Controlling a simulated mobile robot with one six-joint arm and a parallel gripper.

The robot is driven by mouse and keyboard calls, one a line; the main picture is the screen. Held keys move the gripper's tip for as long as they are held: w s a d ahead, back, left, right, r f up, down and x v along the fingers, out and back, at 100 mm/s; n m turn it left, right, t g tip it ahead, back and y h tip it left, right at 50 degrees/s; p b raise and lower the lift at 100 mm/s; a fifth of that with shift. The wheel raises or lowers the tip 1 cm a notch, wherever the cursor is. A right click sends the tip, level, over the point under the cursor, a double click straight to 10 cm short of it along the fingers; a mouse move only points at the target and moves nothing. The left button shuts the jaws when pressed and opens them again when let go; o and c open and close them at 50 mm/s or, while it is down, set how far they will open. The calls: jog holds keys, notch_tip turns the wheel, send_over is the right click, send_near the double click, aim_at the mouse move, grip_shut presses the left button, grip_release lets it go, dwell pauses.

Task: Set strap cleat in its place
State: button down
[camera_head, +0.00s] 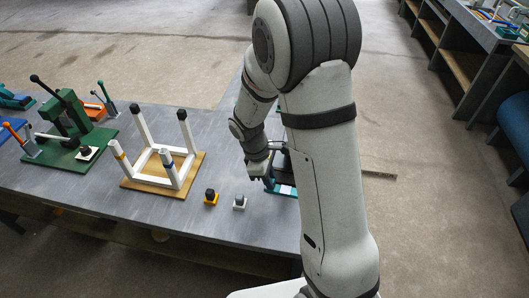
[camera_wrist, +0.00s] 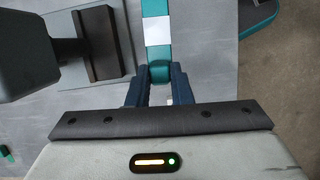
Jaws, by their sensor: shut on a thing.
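My gripper (camera_wrist: 160,88) is shut on the rounded end of a teal piece with a pale band (camera_wrist: 157,32). I cannot tell whether this is the strap cleat. In the head view my gripper (camera_head: 262,178) is low over the grey table's right end, partly hidden by my arm. Teal and white parts (camera_head: 284,189) show beside it. A white chair frame (camera_head: 153,160) stands legs up on a wooden board, with blue and yellow bands on two legs. A black knob on a yellow base (camera_head: 210,198) and a grey knob on a white base (camera_head: 240,202) stand nearby.
A green press-like fixture (camera_head: 70,130) and an orange fixture with a lever (camera_head: 97,108) stand at the left of the grey table (camera_head: 120,225). In the wrist view a dark block (camera_wrist: 100,45) lies left of the teal piece. The table's front strip is clear.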

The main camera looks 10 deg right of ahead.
jog(key=shift+a+r+n, duration=0.1)
jog(key=shift+a+n, duration=0.05)
jog(key=shift+n, duration=0.15)
jog(key=shift+w, duration=0.1)
jog(key=shift+f+b, duration=1.55)
jog(key=shift+f, duration=0.4)
jog(key=shift+w+d+p, duration=0.2)
jog(key=shift+w+d, duration=0.4)
jog(key=shift+w, duration=0.9)
jog(key=shift+w+d+p, duration=0.25)
jog(key=shift+w+d, duration=0.4)
jog(key=shift+w, duration=0.9)
jog(key=shift+w+d+p, duration=0.2)
jog(key=shift+w+d, duration=0.4)
jog(key=shift+w, duration=0.9)
jog(key=shift+f, duration=0.2)
